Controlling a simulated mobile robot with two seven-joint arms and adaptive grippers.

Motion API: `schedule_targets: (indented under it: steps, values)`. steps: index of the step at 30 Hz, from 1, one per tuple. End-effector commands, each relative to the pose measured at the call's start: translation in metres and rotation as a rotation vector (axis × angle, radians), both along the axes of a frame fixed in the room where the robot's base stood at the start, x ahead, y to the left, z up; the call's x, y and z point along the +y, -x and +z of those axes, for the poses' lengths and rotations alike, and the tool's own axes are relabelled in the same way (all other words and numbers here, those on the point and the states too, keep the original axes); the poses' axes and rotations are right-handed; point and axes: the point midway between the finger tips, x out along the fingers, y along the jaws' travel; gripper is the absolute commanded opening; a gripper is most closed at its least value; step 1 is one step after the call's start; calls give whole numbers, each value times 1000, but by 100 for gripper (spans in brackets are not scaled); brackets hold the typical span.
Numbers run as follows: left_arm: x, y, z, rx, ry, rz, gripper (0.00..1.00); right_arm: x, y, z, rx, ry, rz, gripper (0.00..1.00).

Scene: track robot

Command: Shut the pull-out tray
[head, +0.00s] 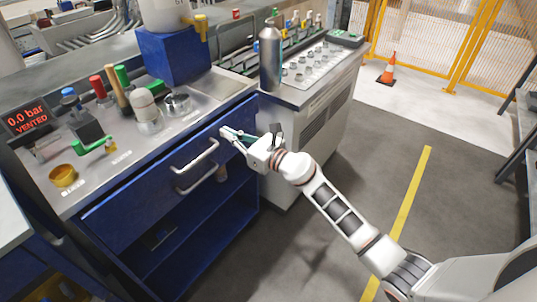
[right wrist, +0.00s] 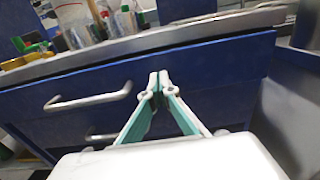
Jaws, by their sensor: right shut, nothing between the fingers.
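The blue bench (head: 130,195) has a wide blue drawer front (head: 135,198) under its worktop, which I take for the pull-out tray. An upper silver bar handle (head: 196,155) is on it, with another silver bar handle (head: 201,181) just below. How far the tray stands out is hard to tell. My right gripper (head: 227,132) is shut and empty, just right of the upper handle, close to the blue front. In the right wrist view its fingertips (right wrist: 158,82) meet in front of the blue panel (right wrist: 215,75), right of the upper handle (right wrist: 88,97). Contact is unclear. My left gripper is out of view.
The worktop above holds a pressure display (head: 28,116), a yellow cup (head: 63,176), and a blue block (head: 172,55) under a white vessel. A grey cabinet (head: 312,130) with a metal bottle (head: 270,58) stands right of the bench. The floor (head: 375,170) at right is clear.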

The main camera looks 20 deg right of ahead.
Motion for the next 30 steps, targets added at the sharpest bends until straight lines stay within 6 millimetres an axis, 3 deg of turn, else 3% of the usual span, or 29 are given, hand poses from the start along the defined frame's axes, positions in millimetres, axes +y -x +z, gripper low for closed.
schedule_targets:
  steps: [6, 12, 23, 30]
  values:
    - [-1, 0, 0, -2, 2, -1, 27, 12, -17, -1, 0, 0, 0, 0]
    - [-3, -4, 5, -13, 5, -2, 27, 16, -21, 0, 1, -1, 0, 0]
    - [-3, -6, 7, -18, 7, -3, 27, 15, -21, 1, -2, 0, 0, 0]
    - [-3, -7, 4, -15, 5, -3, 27, 3, -20, 0, -2, 1, 0, 0]
